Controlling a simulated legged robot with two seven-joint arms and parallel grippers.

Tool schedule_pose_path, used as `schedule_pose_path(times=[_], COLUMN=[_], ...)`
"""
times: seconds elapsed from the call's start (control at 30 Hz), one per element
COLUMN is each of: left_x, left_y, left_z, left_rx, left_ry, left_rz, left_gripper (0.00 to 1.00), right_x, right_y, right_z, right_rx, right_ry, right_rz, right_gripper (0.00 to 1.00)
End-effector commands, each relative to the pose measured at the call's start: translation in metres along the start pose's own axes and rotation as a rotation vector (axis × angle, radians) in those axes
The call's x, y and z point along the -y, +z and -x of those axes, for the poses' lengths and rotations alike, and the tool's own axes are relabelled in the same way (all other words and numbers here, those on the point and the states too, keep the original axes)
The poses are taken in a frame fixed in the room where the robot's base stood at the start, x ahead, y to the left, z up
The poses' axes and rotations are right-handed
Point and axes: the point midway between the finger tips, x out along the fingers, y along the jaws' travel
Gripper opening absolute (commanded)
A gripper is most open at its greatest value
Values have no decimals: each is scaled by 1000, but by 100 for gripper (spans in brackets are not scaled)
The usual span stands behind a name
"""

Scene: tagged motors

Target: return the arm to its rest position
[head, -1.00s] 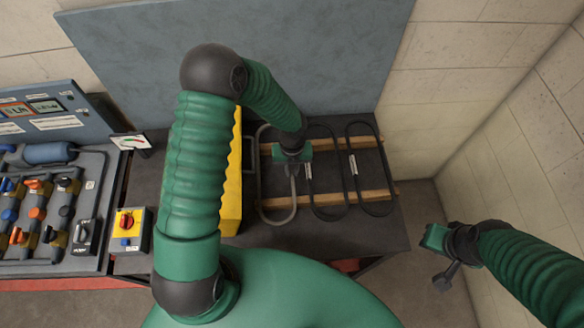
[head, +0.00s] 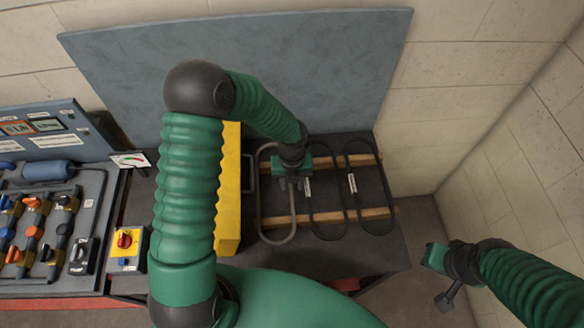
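My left arm comes in from the left, bends at a dark elbow and reaches down over the dark table (head: 370,258). My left gripper (head: 291,192) is above the leftmost of three oval loops (head: 261,195) lying on wooden slats. It overlaps that loop's right side in the head view; I cannot tell whether it touches. Its fingertips are small and partly hidden, so its opening is unclear. My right gripper (head: 446,292) hangs at the right, beyond the table's right edge and over the floor. No object shows in it, and its opening is unclear.
A yellow case (head: 230,195) stands left of the loops, partly behind my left arm. A red-knob switch box (head: 127,248), a gauge (head: 129,159) and a control panel (head: 45,235) are farther left. A blue-grey board (head: 330,80) stands behind the table. Walls close in the back and right.

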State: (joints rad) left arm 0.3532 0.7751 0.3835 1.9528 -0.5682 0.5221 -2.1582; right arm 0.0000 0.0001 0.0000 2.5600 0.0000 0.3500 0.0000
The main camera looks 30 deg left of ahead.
Motion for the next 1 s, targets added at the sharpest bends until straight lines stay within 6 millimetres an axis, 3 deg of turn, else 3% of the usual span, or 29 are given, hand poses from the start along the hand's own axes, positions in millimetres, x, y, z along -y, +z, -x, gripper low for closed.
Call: schedule_pose_path(times=[0.2,0.4,0.53,0.77,0.87,1.0], left_x=[0,1,0,0,-3,-13], left_y=[2,2,1,-2,-14,-43], left_z=[68,114,127,130,129,128], left_rx=[6,3,0,1,14,50], left_ry=[-1,0,1,3,6,-20], left_rz=[2,0,-1,40,242,819], left_gripper=[37,37,37,37,37,37], right_x=[0,0,0,0,0,0], right_y=[-1,-2,-2,-2,-2,-1], right_z=[5,8,8,8,8,6], right_rx=[0,0,0,0,0,0], right_ry=[0,0,0,0,0,0], right_rz=[0,0,0,0,0,0], right_gripper=[23,23,23,23,23,23])
